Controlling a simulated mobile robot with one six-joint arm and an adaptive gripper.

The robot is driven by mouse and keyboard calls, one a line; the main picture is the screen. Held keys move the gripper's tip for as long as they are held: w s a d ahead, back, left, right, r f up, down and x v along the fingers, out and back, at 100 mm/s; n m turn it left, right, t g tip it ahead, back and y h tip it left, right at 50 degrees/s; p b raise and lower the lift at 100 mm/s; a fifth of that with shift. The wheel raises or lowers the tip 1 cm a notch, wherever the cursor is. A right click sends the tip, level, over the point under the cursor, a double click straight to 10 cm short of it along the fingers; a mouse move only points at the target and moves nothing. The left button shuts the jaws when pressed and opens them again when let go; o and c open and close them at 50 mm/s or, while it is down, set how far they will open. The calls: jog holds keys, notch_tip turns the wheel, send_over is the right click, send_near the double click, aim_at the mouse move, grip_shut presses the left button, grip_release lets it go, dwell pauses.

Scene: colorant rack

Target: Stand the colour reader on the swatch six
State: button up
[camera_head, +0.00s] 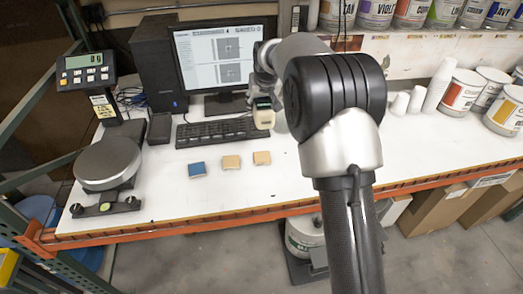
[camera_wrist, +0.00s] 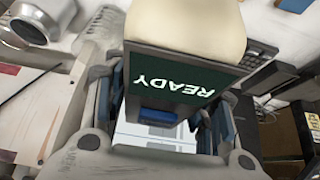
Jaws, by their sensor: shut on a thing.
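My gripper (camera_head: 260,98) is shut on the colour reader (camera_head: 264,116), a cream device held above the table in front of the monitor. In the wrist view the reader (camera_wrist: 185,75) sits between the fingers, its dark screen showing "READY" upside down. Three small square swatches lie in a row on the white table: a blue one (camera_head: 197,169) at left, a tan one (camera_head: 231,162) in the middle and a tan one (camera_head: 262,158) at right. I cannot read any number on them, so which is swatch six I cannot tell. The reader is apart from all three.
A keyboard (camera_head: 217,132) lies behind the swatches, before the monitor (camera_head: 219,59). A round scale (camera_head: 107,163) stands at left. White cups (camera_head: 438,88) and paint cans (camera_head: 460,92) stand at right. The table is clear in front of the swatches.

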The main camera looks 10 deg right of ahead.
notch_tip(320, 180, down, 18)
jog(key=b, duration=0.3)
jog(key=shift+b, duration=0.3)
jog(key=shift+f, duration=0.1)
jog(key=o, duration=1.6)
jog(key=shift+f, duration=0.1)
